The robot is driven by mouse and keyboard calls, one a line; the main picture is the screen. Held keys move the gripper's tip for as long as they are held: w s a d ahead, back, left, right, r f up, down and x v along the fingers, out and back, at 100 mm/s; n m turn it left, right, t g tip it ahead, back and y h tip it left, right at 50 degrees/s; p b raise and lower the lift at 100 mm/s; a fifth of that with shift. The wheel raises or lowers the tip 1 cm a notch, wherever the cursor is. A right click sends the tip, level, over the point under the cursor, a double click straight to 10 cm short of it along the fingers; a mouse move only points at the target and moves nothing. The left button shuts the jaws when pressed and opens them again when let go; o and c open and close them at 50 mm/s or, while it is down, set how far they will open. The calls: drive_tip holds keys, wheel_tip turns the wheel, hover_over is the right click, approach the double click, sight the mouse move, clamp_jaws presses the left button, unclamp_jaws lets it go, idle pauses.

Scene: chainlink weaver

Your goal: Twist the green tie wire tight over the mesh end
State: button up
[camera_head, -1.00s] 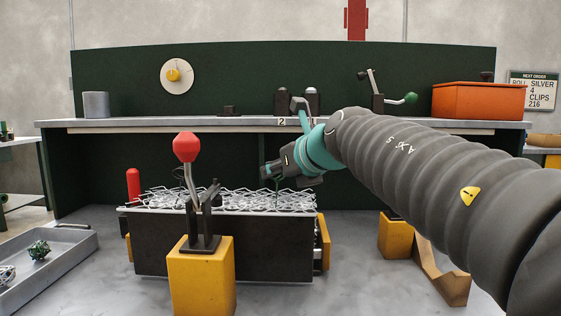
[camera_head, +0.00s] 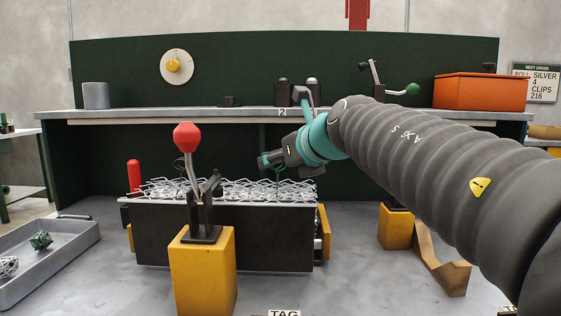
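The silver wire mesh (camera_head: 235,191) lies in a tangle along the top of a dark, box-like bench fixture (camera_head: 260,238). A thin green wire (camera_head: 279,178) shows just below my gripper, near the right end of the mesh; its ends and any twist are too small to make out. My gripper (camera_head: 264,161), dark with a teal wrist, is close above the mesh's right part, pointing left. Its fingers are small and seen from the side, so I cannot tell whether they are open or hold the wire.
A red-knobbed lever (camera_head: 187,138) on a yellow block (camera_head: 202,276) stands in front of the fixture. A red post (camera_head: 134,175) is at its left. A grey tray (camera_head: 52,278) with small woven balls lies far left. An orange bin (camera_head: 483,93) sits on the back shelf.

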drive_tip(key=v, duration=1.1)
drive_tip(key=shift+s+d, duration=0.1)
drive_tip(key=shift+s, duration=0.1)
